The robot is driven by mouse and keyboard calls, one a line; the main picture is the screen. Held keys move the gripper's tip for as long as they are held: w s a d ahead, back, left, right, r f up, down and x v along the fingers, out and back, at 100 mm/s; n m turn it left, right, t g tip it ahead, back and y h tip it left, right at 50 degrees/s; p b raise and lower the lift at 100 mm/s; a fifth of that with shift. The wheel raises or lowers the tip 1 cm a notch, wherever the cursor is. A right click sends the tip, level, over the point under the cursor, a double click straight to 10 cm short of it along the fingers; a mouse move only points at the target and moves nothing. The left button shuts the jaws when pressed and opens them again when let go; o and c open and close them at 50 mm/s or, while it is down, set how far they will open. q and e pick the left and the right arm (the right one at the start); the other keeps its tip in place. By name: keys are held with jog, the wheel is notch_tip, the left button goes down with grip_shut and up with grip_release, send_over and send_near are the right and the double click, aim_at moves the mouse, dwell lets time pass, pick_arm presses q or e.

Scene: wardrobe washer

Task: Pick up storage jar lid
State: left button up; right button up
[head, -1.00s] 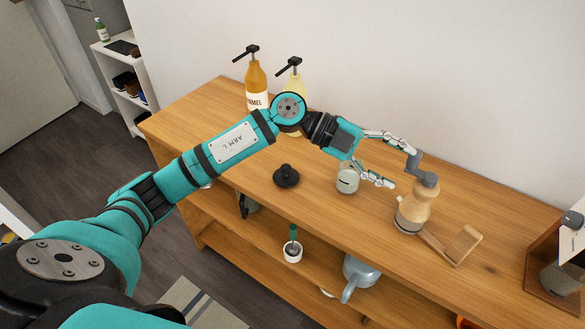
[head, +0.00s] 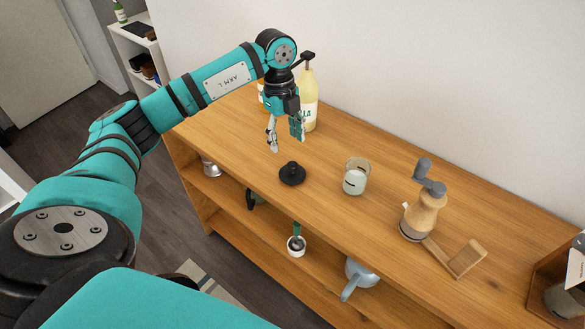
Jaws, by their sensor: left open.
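A pale jar (head: 354,183) stands upright on the wooden counter, with a beige rounded piece (head: 357,163) at its top or back. I cannot tell whether this is a lid. A round black piece with a knob (head: 291,174) lies on the counter left of the jar; it looks like a lid or a tamper. My left gripper (head: 287,145) is open and empty, pointing down. Its fingertips show just above the black piece in the picture, apart from it. My right gripper is not in view.
A yellow pump bottle (head: 309,103) stands right behind my left gripper, with another bottle mostly hidden. A wooden grinder (head: 421,215) and a wooden stand (head: 465,259) are to the right.

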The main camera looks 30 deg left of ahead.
aim_at(292, 164)
pick_arm(q)
jog(key=f, duration=0.4)
jog(key=shift+s+d+p, duration=0.1)
jog(key=shift+d+p, duration=0.25)
jog(key=shift+p, duration=0.05)
jog(key=shift+d+f, duration=0.1)
jog(key=shift+f, duration=0.15)
jog(key=f+p, duration=0.1)
jog(key=d+f+p, duration=0.1)
jog(key=f, duration=0.1)
jog(key=shift+f, duration=0.8)
grip_shut()
